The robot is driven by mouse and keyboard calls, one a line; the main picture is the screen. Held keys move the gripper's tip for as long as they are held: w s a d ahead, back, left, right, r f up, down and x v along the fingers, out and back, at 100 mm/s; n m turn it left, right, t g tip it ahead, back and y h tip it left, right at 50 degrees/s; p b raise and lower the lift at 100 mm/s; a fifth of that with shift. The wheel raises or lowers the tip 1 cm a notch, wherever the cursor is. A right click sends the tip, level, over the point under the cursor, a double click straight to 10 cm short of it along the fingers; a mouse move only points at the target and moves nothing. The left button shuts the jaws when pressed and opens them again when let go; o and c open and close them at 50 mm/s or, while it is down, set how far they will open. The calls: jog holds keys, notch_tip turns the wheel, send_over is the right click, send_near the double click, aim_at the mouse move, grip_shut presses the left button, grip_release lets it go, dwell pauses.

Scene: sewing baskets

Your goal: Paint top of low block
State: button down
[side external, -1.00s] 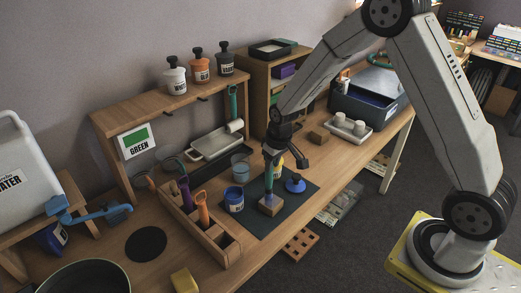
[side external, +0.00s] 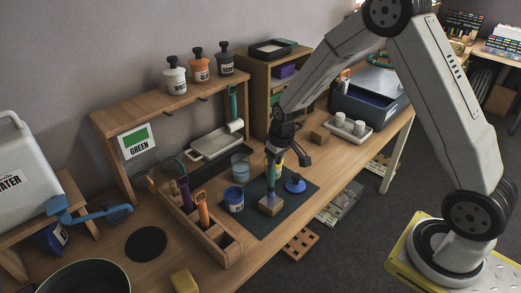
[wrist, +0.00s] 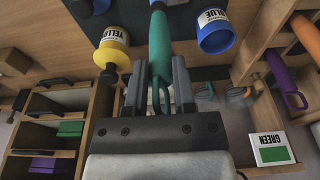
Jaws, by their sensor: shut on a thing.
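My gripper (side external: 275,150) is shut on a brush with a teal-green handle (wrist: 159,45). In the side view it holds the brush upright, bristles down, over a small wooden block (side external: 271,206) on the dark mat (side external: 250,222). The brush tip is at or just above the block's top; I cannot tell if they touch. A bluish-purple tint shows around the tip and block top. A blue paint jar (side external: 234,199) stands left of the block and shows in the wrist view (wrist: 215,32). A yellow jar (wrist: 110,48) is partly hidden behind the brush in the side view.
A blue round-based knobbed tool (side external: 295,184) sits right of the block. A wooden caddy (side external: 212,237) with purple- and orange-handled tools stands left. A sign reading GREEN (side external: 138,141) hangs on the shelf. A tray with white cups (side external: 348,128) is at the back right.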

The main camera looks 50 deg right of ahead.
jog(key=shift+a, duration=0.15)
jog(key=shift+s+a+r, duration=0.1)
jog(key=shift+a, duration=0.35)
jog(key=shift+a, duration=0.1)
jog(key=shift+a, duration=0.55)
dwell(0.4)
jog(key=shift+s+a, duration=0.1)
jog(key=shift+a, duration=0.35)
dwell(0.3)
